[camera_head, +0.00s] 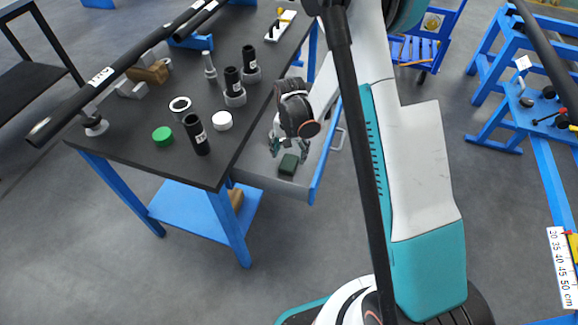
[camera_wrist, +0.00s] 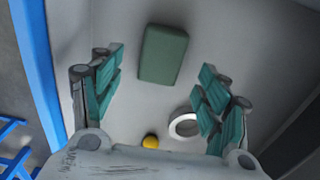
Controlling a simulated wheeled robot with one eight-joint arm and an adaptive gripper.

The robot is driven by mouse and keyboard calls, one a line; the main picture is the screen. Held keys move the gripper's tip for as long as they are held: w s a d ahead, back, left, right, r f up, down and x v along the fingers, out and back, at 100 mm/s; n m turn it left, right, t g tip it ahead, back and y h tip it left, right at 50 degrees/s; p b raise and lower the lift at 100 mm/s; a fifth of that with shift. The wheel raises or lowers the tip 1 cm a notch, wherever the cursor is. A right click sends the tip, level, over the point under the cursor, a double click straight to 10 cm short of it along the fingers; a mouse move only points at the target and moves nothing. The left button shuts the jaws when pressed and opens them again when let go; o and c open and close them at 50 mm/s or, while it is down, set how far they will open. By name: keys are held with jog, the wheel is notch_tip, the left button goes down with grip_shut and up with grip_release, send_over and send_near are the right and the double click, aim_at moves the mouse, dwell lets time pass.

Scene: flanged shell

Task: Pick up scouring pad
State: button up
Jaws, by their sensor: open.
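The scouring pad (camera_head: 289,164) is a dark green block lying on the floor of an open drawer (camera_head: 256,166) under the table. In the wrist view the pad (camera_wrist: 163,55) lies flat near the top middle, beyond the fingertips and between their lines. My gripper (camera_head: 290,148) is over the drawer, just above and to the left of the pad in the head view. The pad is apart from both fingers.
A white ring (camera_wrist: 184,126) and a small yellow object (camera_wrist: 150,141) also lie in the drawer, near the fingers. The drawer's blue front (camera_head: 327,158) borders one side. The black tabletop (camera_head: 130,146) beside it holds black cylinders, a green lid (camera_head: 162,136) and a white disc (camera_head: 222,120).

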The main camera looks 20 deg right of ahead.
aim_at(289, 162)
notch_tip(289, 162, down, 4)
jog(key=shift+s+a+f+b, duration=0.1)
jog(key=shift+a+b, duration=0.05)
jog(key=shift+b, duration=0.65)
jog(key=shift+c, duration=0.3)
jog(key=c, duration=1.1)
jog(key=shift+r, duration=0.2)
notch_tip(289, 162, up, 20)
jog(key=p, duration=0.7)
jog(key=shift+f, duration=0.1)
